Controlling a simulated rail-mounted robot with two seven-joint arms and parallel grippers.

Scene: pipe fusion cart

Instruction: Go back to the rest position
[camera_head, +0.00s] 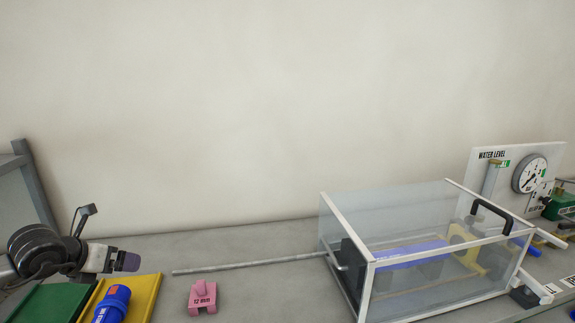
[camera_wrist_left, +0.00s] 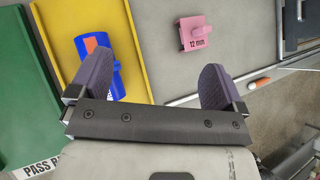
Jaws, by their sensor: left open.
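My left gripper (camera_head: 128,262) is at the left of the head view, above the green and yellow trays. In the left wrist view its two purple-grey fingers (camera_wrist_left: 158,88) stand wide apart with nothing between them. A blue piece with an orange top (camera_head: 112,303) lies on the yellow tray (camera_head: 146,294); it also shows in the left wrist view (camera_wrist_left: 118,82), partly behind a finger. A pink block marked 12 mm (camera_head: 202,299) sits on the grey bench, apart from the gripper. My right gripper is not in view.
A clear box with a white frame (camera_head: 420,250) stands at the right, with a blue pipe inside. A thin grey rod (camera_head: 250,264) runs left from it along the bench. A green tray (camera_head: 52,303) lies at the left. A water level panel with a gauge (camera_head: 529,174) stands behind.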

